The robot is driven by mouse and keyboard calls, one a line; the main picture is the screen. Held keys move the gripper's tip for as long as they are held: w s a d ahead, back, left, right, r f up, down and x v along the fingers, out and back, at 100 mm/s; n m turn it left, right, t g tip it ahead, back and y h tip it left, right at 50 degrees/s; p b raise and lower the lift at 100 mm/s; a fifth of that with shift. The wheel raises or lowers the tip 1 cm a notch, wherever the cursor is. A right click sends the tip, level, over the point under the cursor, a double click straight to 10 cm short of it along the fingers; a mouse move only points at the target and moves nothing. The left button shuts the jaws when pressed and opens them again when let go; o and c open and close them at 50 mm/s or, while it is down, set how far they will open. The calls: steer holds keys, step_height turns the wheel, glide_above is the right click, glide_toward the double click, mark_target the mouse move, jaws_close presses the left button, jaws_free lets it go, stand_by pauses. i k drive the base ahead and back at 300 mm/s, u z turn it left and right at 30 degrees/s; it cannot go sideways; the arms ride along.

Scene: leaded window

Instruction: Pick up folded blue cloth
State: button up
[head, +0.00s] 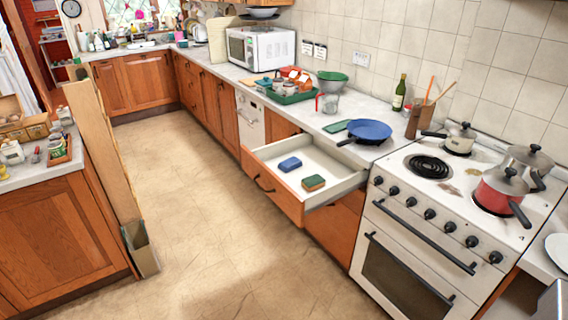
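A small folded blue cloth (290,164) lies flat in an open drawer (262,178) beneath the worktop, left of the stove. My gripper is not in view.
The stove (430,215) with several pots stands at right. A wooden cabinet (60,230) stands at left.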

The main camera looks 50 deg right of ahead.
mark_target(293, 162)
steer(key=i, duration=0.95)
steer(key=z, duration=0.05)
